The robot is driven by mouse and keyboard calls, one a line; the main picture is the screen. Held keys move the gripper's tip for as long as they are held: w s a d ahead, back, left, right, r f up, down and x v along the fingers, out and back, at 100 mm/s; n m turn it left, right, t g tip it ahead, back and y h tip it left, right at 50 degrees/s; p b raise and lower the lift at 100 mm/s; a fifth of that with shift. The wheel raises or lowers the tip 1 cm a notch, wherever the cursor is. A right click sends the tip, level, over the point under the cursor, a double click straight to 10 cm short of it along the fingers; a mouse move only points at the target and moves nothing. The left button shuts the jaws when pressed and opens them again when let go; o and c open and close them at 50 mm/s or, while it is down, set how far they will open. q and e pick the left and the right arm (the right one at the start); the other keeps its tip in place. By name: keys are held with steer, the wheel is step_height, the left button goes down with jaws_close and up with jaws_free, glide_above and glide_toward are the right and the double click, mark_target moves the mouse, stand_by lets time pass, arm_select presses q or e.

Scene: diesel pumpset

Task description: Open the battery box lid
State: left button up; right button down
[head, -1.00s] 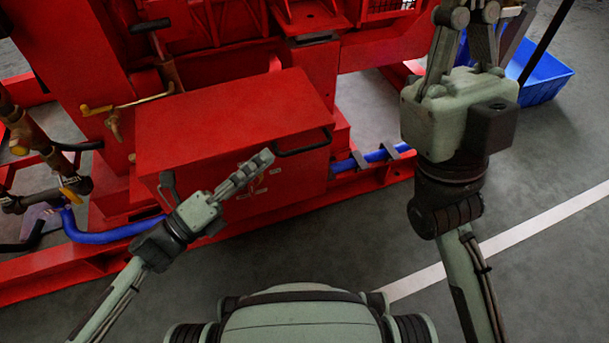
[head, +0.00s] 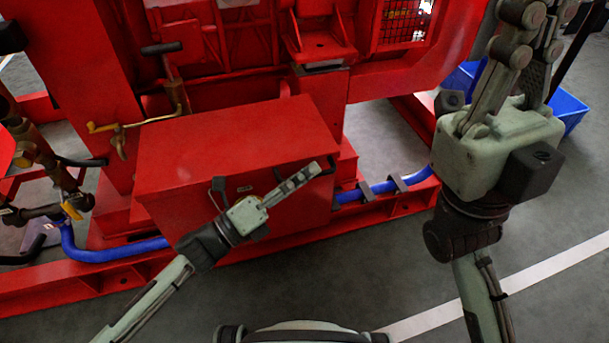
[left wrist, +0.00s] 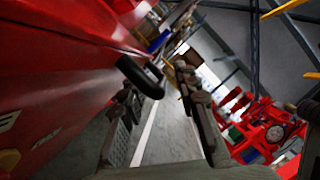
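The red battery box (head: 215,150) stands in front of the red pumpset, its flat top lid closed. My left gripper (head: 312,172) is beside the box's front right edge in the head view and hides most of the black lid handle. In the left wrist view, the black handle (left wrist: 140,76) stands out from the red box wall (left wrist: 55,70), just beyond the left finger. The left gripper's fingers (left wrist: 160,115) are apart with nothing between them. My right gripper (head: 530,50) is raised at the upper right, away from the box; its fingertips run out of the frame.
A blue hose (head: 385,187) and the red base frame (head: 390,210) run beside the box. A brass-coloured lever (head: 135,123) and pipework lie at the left. A blue crate (head: 568,108) stands behind my right gripper. The grey floor at front right is clear.

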arm_select(q)
steer(key=shift+w+d, duration=0.1)
jaws_close()
stand_by(0.3)
steer(key=shift+r, duration=0.1)
